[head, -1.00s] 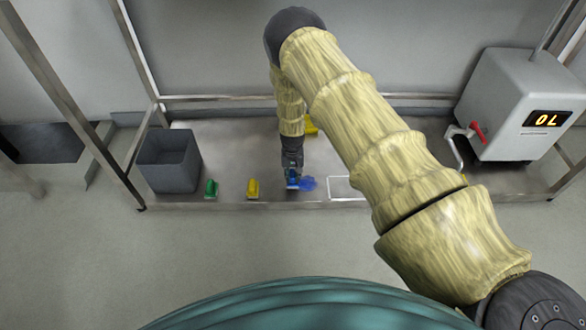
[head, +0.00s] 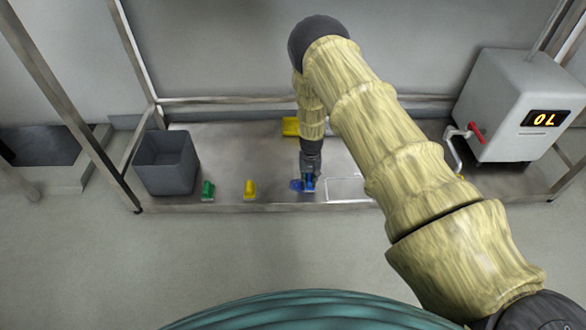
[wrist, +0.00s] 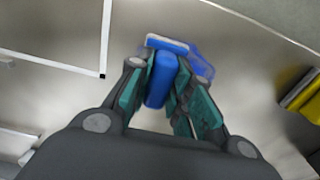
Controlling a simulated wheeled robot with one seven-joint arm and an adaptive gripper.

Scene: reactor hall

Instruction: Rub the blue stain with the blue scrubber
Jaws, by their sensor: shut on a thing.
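The blue scrubber (wrist: 160,82) is held between the fingers of my gripper (wrist: 160,95) in the wrist view. In the head view the scrubber (head: 309,184) is at the front of the metal table, with my gripper (head: 310,172) above it. The blue stain (head: 296,185) shows just left of the scrubber in the head view. In the wrist view the stain (wrist: 203,66) shows beside and partly behind the scrubber. Part of the stain is hidden by the scrubber and fingers. Whether the pad touches the surface is hard to tell.
A green scrubber (head: 207,191) and a yellow scrubber (head: 249,190) stand to the left. A grey bin (head: 167,165) is at the left end. A white outlined rectangle (head: 347,189) lies right. A yellow object (head: 290,126) is behind my arm. A grey machine (head: 510,100) with a red-handled tap stands right.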

